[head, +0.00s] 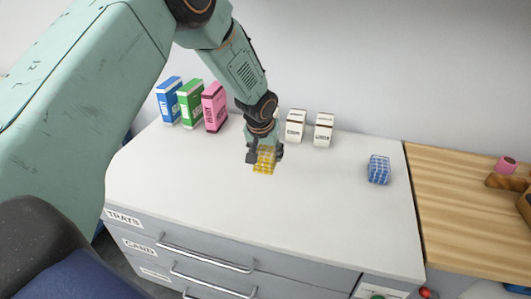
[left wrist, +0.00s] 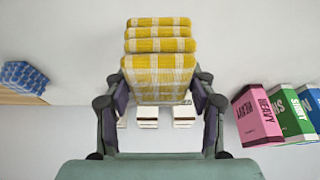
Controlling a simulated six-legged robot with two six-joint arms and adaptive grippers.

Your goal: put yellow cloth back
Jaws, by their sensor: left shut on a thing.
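The yellow cloth (head: 264,160) is a folded, white-checked stack. My left gripper (head: 265,155) is shut on it above the white worktop, near the middle. In the left wrist view the yellow cloth (left wrist: 160,60) sits between the two fingers of my left gripper (left wrist: 160,95), its folded layers facing the camera. I cannot tell whether its lower edge touches the worktop (head: 200,190). My right gripper is not in view.
Blue (head: 169,101), green (head: 190,103) and pink (head: 214,107) boxes stand at the back left. A blue checked cloth (head: 379,170) lies to the right. The front of the worktop is clear.

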